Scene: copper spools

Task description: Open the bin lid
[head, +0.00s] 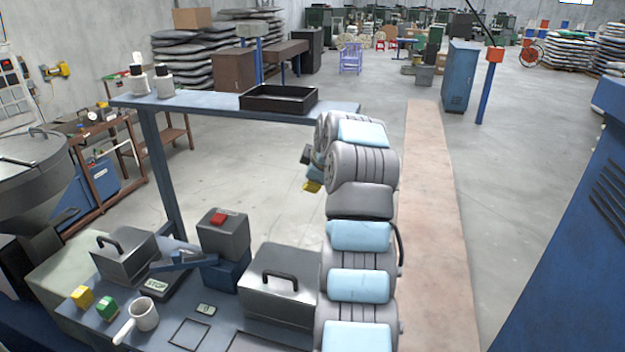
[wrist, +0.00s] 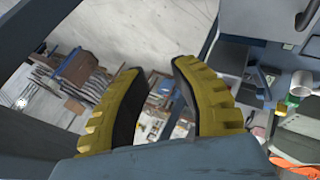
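Two grey metal bins with dark lid handles stand on the blue bench: one at the left (head: 125,262) and a larger one (head: 283,290) beside my arm. Both lids look shut. A grey box with a dark handle shows at the top right of the wrist view (wrist: 262,22); I cannot tell which bin it is. My gripper (head: 312,186) is beyond the larger bin, above and apart from it. In the wrist view its yellow-backed fingers (wrist: 157,70) are spread with nothing between them.
A raised shelf (head: 215,108) holds a black tray (head: 279,99) and two bottles.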

